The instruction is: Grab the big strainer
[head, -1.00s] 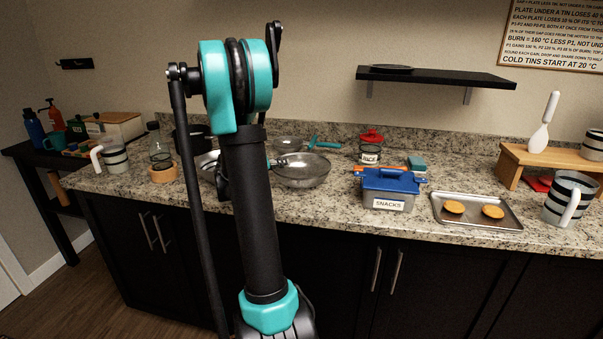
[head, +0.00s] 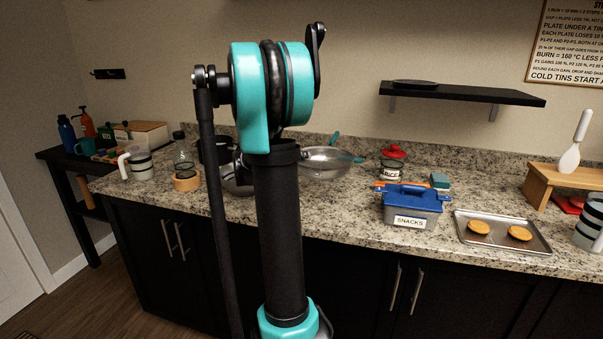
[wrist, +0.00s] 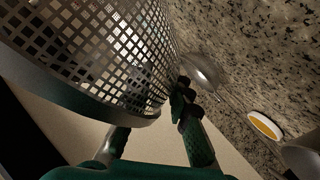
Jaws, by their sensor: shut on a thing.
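The big strainer (head: 325,163) is a shiny metal bowl right of my arm in the head view, above the counter. In the wrist view its perforated wall (wrist: 95,50) and plain rim fill the upper left. My gripper (wrist: 158,112) is shut on the strainer's rim, one dark green finger on each side. The left finger is partly covered by the rim. In the head view my arm hides most of my gripper; a small teal piece shows at the strainer's far rim.
Another metal bowl (head: 238,182) stands partly behind my arm. A jar with a red lid (head: 393,165), a snacks box with a blue lid (head: 410,205) and a baking tray (head: 500,246) stand to the right. A wall shelf (head: 462,94) hangs above.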

